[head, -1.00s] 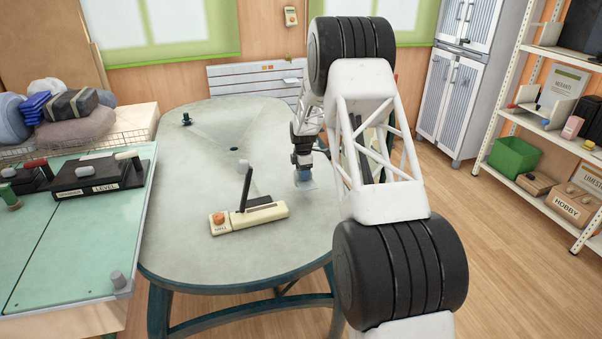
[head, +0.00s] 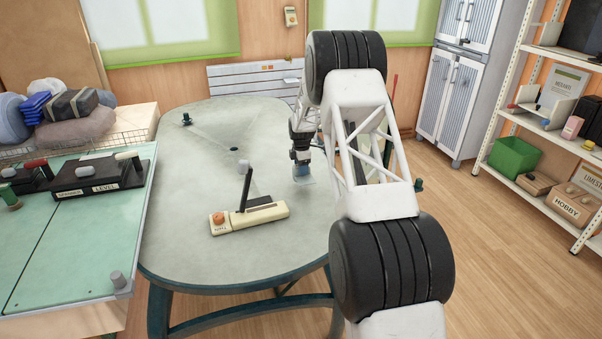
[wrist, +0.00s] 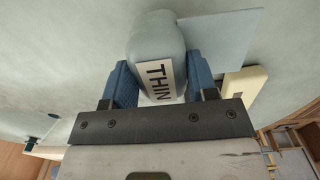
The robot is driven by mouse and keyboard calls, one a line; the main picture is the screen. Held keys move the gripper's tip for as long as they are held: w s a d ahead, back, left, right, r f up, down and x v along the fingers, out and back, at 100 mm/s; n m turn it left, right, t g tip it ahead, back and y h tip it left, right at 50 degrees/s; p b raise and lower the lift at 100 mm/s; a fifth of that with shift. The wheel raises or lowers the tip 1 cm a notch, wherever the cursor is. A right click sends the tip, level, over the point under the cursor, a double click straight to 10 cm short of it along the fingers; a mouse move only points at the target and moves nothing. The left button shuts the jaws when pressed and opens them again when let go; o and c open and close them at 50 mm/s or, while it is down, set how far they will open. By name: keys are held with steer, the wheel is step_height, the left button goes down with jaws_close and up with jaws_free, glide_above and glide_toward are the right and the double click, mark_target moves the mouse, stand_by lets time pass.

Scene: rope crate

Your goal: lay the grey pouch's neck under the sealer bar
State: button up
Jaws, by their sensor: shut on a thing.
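The grey pouch (wrist: 155,45) with a "THIN" label is between the two blue fingers of my gripper (wrist: 158,80) in the wrist view. A flat, pale grey-blue neck (wrist: 222,38) extends from it to the upper right. In the head view my gripper (head: 301,169) is low over the table, shut on the pouch (head: 304,180), which is mostly hidden there. The sealer (head: 262,216) is a cream base with an orange button; its black bar (head: 245,190) is raised. The pouch is right of the sealer and apart from it. Part of the cream base shows in the wrist view (wrist: 243,84).
The grey oval table (head: 190,160) is mostly clear around the sealer. A small dark green item (head: 186,119) stands at its far left. A green bench (head: 60,245) with black lever boxes (head: 100,180) adjoins on the left. A shelf rack stands far right.

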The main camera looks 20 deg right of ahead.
steer(key=shift+w, duration=0.45)
steer(key=shift+s+f, duration=0.1)
steer(key=shift+f, duration=1.45)
steer(key=shift+f, duration=0.15)
steer(key=o, duration=1.1)
steer(key=shift+f, duration=0.1)
steer(key=shift+s+r, duration=0.1)
steer(key=shift+r, duration=3.8)
